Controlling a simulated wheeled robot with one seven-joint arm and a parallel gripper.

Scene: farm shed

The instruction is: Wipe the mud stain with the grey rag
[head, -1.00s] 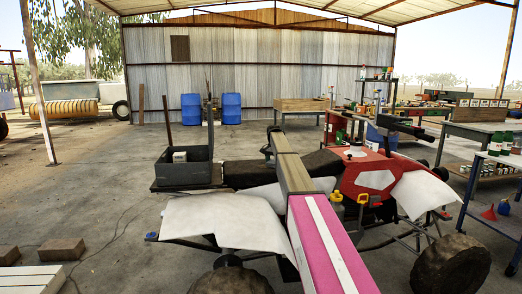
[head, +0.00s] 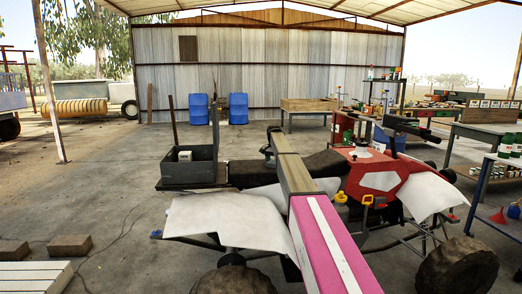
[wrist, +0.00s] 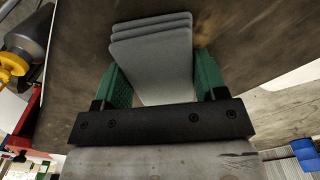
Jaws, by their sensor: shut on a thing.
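My gripper (wrist: 158,72) has green fingers in the wrist view, shut on the grey rag (wrist: 155,58). The rag looks like a folded, layered pad and sticks out past the fingers. A dark brown, scuffed surface (wrist: 245,40) lies behind it; I cannot tell whether the rag touches it. In the head view my arm reaches forward over a red and white quad bike (head: 382,180) with a dark seat (head: 312,165). The gripper end is small and dark there, and the rag cannot be made out. I cannot pick out the mud stain in either view.
A dark open box (head: 190,172) with a small pale item stands at the bike's left end. Workbenches (head: 484,132) and a blue-framed shelf (head: 490,170) line the right. Blue barrels (head: 238,108) stand by the back wall. Concrete floor (head: 100,185) is open at left.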

